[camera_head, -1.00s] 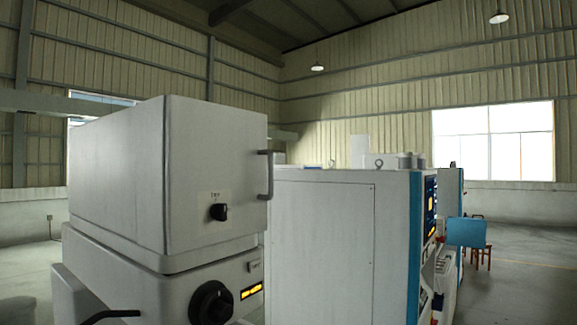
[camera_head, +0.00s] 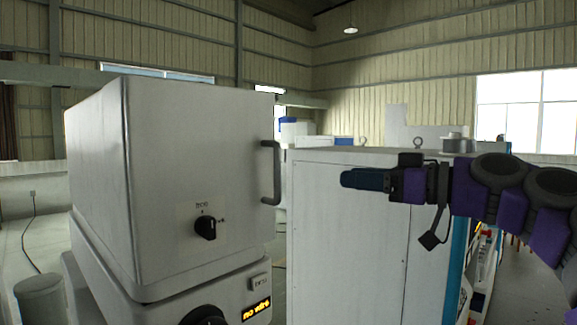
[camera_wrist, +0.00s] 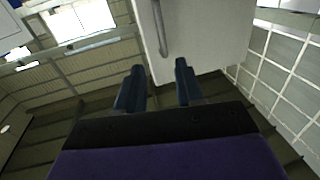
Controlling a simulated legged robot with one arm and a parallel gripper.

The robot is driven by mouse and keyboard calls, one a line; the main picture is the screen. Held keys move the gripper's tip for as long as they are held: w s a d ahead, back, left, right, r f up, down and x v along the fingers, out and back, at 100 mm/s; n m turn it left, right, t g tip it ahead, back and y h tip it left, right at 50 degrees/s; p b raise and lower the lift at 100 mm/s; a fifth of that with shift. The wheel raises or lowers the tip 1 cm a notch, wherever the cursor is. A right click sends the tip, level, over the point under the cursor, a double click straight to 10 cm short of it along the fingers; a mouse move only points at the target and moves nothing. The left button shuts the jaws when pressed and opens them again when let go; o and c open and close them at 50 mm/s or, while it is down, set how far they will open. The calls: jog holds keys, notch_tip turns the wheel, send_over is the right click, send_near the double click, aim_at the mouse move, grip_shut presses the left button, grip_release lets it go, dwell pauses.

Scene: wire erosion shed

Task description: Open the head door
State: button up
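The head door is the grey front (camera_head: 175,130) of the box-shaped machine head, and it looks closed. Its dark grey vertical handle (camera_head: 270,172) stands at the door's right edge. A black knob (camera_head: 206,228) sits low on the door. My gripper (camera_head: 347,180) is to the right of the handle, apart from it, pointing left. In the wrist view my gripper (camera_wrist: 160,67) has its two dark blue fingers spread with nothing between them. The handle (camera_wrist: 162,30) shows beyond the fingertips, roughly in line with the gap, with the pale door (camera_wrist: 210,35) beside it.
A large white cabinet (camera_head: 345,230) stands behind and right of the head, behind my gripper in the picture. Below the door are a lit display (camera_head: 256,310) and a black dial (camera_head: 205,317). A grey cylinder (camera_head: 40,298) stands at lower left.

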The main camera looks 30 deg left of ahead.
aim_at(277, 195)
jog(key=a+p, duration=0.1)
jog(key=a, duration=0.4)
jog(key=w+a+p, duration=0.1)
jog(key=a, duration=0.5)
jog(key=a+p, duration=0.1)
jog(key=a, duration=0.5)
jog(key=shift+w+a, duration=0.15)
jog(key=shift+w, duration=0.1)
jog(key=shift+c, duration=0.5)
grip_shut()
